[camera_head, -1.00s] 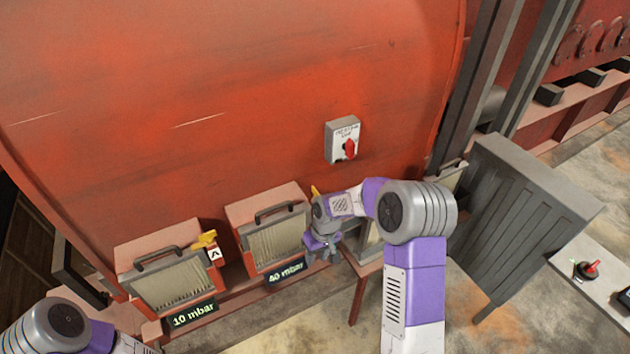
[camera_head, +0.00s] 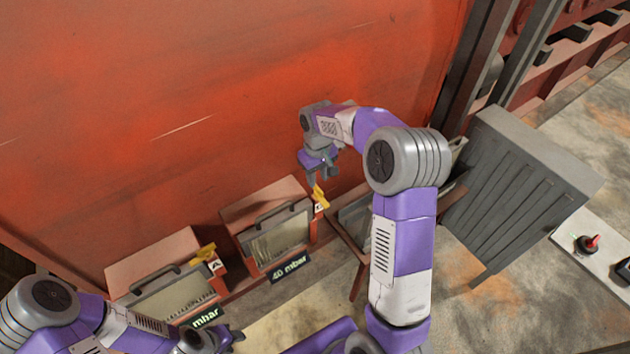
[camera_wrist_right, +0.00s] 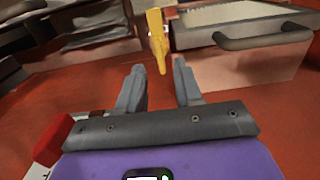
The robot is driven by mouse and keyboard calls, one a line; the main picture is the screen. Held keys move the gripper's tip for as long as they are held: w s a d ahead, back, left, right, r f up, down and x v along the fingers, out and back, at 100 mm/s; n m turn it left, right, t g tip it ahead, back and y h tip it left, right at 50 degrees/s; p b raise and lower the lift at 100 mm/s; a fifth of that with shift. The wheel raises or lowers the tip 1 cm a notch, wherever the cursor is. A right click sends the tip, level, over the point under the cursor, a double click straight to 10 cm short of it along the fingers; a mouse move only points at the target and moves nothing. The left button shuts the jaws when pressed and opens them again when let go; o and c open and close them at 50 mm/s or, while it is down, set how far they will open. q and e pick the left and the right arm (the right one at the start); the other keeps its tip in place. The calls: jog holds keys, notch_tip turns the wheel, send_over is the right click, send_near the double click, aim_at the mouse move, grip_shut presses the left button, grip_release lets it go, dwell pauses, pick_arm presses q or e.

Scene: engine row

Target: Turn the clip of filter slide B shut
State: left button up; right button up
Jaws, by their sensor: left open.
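The 40 mbar filter slide (camera_head: 275,240) sits in its housing below the red tank. A yellow clip (camera_head: 319,194) stands at its upper right corner, above a small white tag (camera_head: 319,208) that I cannot read surely. My right gripper (camera_head: 322,178) is just above this clip, fingers pointing down. In the right wrist view the fingers are open and apart, and the yellow clip (camera_wrist_right: 156,40) shows between and beyond their tips. I cannot tell if they touch it. My left gripper (camera_head: 230,338) is open and empty at the bottom, right of the other slide.
The left filter slide (camera_head: 170,297) has its own yellow clip (camera_head: 203,252); its sign is partly covered. Black handles (camera_head: 275,212) stick out from the slides. A grey panel (camera_head: 520,190) stands at the right. The red knob (camera_wrist_right: 50,138) is close to my right gripper.

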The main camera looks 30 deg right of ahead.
aim_at(318, 187)
notch_tip(318, 187, down, 5)
jog(key=shift+r, duration=0.2)
jog(key=shift+c, duration=0.4)
grip_shut()
